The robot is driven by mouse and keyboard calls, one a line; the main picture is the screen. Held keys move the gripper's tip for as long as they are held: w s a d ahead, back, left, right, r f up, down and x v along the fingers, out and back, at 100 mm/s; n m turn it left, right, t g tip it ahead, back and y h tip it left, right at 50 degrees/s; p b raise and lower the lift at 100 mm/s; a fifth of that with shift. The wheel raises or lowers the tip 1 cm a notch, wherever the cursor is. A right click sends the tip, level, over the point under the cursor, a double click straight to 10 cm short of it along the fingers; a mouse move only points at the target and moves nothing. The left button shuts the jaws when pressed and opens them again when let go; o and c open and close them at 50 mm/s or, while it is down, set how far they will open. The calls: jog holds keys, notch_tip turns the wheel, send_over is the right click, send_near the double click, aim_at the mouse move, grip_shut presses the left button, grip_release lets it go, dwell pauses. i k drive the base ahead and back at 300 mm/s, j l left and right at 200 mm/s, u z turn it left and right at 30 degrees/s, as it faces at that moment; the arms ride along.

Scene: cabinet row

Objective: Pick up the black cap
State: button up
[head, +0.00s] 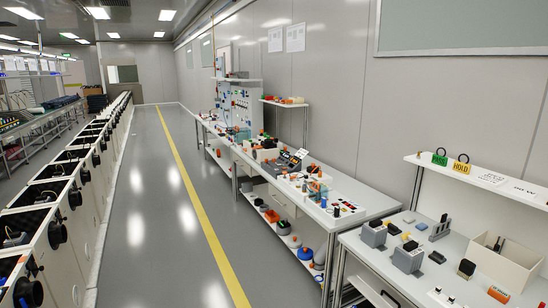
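Several small black objects lie on the workbenches at right, and at this size I cannot tell for certain which is the black cap. A small round black piece (336,212) sits near the front end of the long white bench (372,204). A black block-like piece (466,268) and a flat black piece (437,257) lie on the nearer bench (380,268). My gripper is not in view.
A row of white cabinets (62,240) with black round fittings runs along the left. A clear grey aisle (150,220) with a yellow line (208,220) lies between. Grey boxes (408,257) and a cream bin (505,262) stand on the nearer bench, below a shelf (480,178).

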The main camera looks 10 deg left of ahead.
aim_at(309, 169)
jog(key=i+j+u, duration=0.5)
jog(key=i, duration=0.3)
jog(key=i+j+u, duration=0.1)
jog(key=i+u, duration=0.15)
jog(key=i, duration=0.2)
jog(key=i+u, duration=0.2)
jog(key=i, duration=0.85)
jog(key=i+u, duration=0.2)
jog(key=i, duration=0.8)
jog(key=i+z, duration=0.25)
jog(key=i, duration=0.3)
jog(key=i+j+z, duration=0.1)
jog(key=i+z, duration=0.2)
jog(key=i, duration=0.2)
jog(key=i+j+z, duration=0.25)
jog(key=i, duration=0.25)
jog(key=i+l+z, duration=0.15)
jog(key=i+z, duration=0.7)
jog(key=i+j+z, duration=0.1)
jog(key=i+z, duration=0.15)
jog(key=z, duration=0.2)
jog(key=i+j+z, duration=0.25)
jog(key=z, duration=0.15)
jog(key=i, duration=0.1)
